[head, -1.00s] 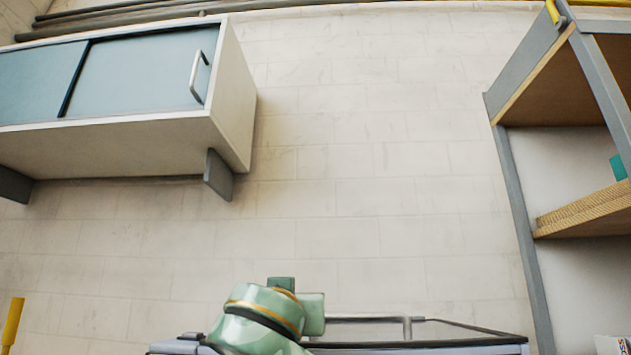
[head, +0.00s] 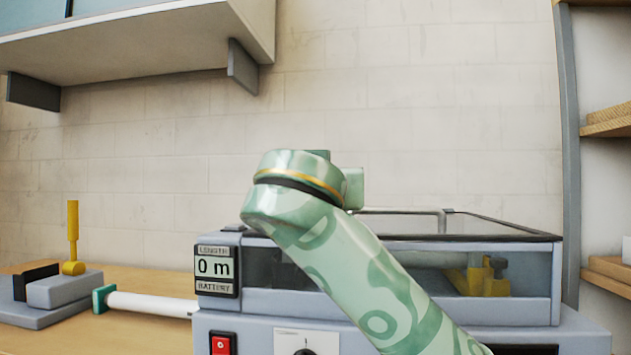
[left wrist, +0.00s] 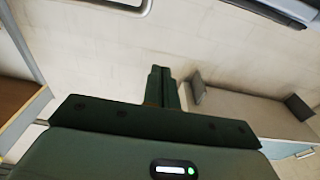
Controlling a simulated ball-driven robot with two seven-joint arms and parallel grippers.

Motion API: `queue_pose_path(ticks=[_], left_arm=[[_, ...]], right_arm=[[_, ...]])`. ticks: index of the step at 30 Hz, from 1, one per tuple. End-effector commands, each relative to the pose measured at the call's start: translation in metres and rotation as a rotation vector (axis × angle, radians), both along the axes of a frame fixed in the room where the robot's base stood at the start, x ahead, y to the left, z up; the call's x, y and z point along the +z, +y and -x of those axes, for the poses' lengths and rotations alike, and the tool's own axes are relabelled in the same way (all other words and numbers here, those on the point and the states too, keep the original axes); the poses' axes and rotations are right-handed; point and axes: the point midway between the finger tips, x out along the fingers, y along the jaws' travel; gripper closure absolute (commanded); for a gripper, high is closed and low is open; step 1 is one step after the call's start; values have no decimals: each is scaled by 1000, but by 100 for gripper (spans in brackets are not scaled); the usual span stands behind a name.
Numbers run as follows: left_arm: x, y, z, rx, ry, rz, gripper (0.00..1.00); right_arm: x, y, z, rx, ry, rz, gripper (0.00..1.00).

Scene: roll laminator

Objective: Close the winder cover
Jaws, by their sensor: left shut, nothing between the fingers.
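The laminator (head: 400,335) stands on the bench in the head view, with a clear-fronted upper section. The winder cover appears to be its dark-framed top (head: 500,228), seen almost edge-on, with a grey bar (head: 446,221) along it. I cannot tell whether it is fully down. A green patterned arm of mine crosses in front and hides the middle of the machine and part of the top. Its fingers are not clear there. In the left wrist view my left gripper (left wrist: 162,86) is shut and empty against the wall background. My right gripper is not recognisable.
A wall cabinet (head: 140,48) hangs at upper left. A shelf unit (head: 569,150) stands at right. A white roll (head: 150,304) and a grey block with a yellow handle (head: 72,240) lie left of the machine. The wall above the machine is clear.

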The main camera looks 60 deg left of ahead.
Motion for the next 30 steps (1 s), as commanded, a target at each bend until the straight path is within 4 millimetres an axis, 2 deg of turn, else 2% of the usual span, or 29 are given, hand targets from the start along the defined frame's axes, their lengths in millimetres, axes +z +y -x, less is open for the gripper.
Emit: queue_pose_path(ticks=[2, 6, 14, 19, 26, 29, 30], left_arm=[[-3, -14, 12, -3, -6, 1, 100], [-14, -33, 26, -4, -3, 0, 100], [-23, -45, 34, -1, 0, 0, 100], [-23, -49, 38, -1, 0, 0, 100], [-23, -48, 39, 6, 7, -2, 100], [-36, -39, 41, 98, 115, -35, 100], [-47, -31, 45, 177, 211, -65, 100]], right_arm=[[2, -3, 15, -21, 10, -2, 59], [3, 1, 15, -30, 3, -8, 59], [1, 4, -27, 33, -20, 5, 59], [3, 4, -38, 49, -27, 11, 59], [4, 4, -40, 51, -29, 12, 59], [7, 6, -47, 59, -38, 13, 59], [9, 7, -54, 65, -45, 14, 59]])
